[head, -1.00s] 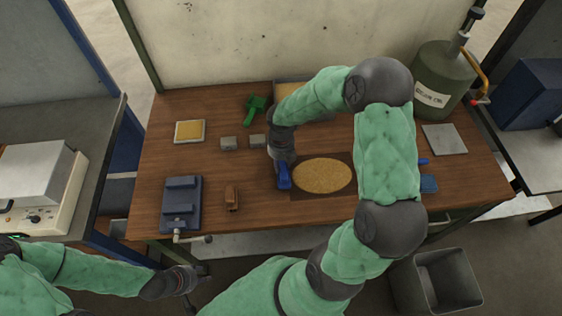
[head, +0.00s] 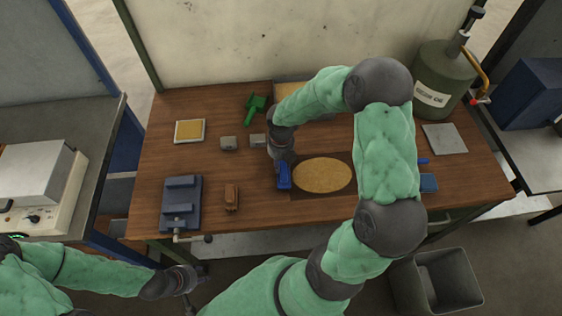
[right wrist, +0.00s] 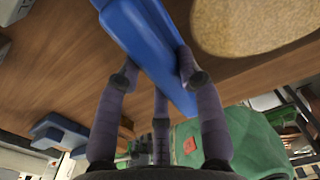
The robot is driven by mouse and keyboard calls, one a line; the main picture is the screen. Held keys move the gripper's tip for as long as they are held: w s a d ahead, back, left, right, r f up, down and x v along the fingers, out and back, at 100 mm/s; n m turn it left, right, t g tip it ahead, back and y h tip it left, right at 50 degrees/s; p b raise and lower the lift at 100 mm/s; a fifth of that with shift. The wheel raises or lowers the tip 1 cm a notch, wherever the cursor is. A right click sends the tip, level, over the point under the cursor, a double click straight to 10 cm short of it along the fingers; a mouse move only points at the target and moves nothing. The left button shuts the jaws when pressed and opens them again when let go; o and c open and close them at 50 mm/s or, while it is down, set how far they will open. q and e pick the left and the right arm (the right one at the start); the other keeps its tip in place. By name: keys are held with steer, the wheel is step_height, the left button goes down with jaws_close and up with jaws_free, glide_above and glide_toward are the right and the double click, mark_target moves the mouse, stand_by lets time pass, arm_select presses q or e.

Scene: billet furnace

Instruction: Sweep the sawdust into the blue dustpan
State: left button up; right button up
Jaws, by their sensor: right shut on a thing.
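The sawdust (head: 322,175) is a flat tan oval on a dark mat (head: 300,192) at the middle of the wooden bench. My right gripper (head: 281,162) is just left of it, pointing down. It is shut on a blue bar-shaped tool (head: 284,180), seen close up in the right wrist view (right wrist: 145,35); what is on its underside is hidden. The sawdust's edge shows right of the tool there (right wrist: 245,25). A blue flat piece (head: 429,184), possibly the dustpan, lies right of the mat, partly hidden by my right arm. My left gripper (head: 192,290) is low left, off the bench; its fingers are unclear.
A blue-grey vise (head: 181,205) and a brown brush-like block (head: 231,198) lie at the left front. Small grey blocks (head: 228,143), a green handled tool (head: 254,108) and a yellow-topped tray (head: 189,131) lie behind. A green canister (head: 440,80) stands at the back right.

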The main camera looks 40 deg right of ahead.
steer(key=shift+f, duration=0.2)
steer(key=shift+d, duration=0.15)
steer(key=shift+s+d+r+p, duration=0.15)
steer(key=shift+s+d+p, duration=0.25)
steer(key=shift+s+d, duration=0.4)
steer(key=shift+d, duration=0.25)
steer(key=shift+d, duration=0.1)
steer(key=shift+s+d+p, duration=0.45)
steer(key=shift+d, duration=0.15)
steer(key=shift+s+d, duration=0.35)
steer(key=shift+d, duration=0.1)
steer(key=shift+d, duration=0.1)
steer(key=shift+s+d+f+p, duration=0.3)
steer(key=shift+s+d+p, duration=0.4)
steer(key=shift+s+d, duration=0.2)
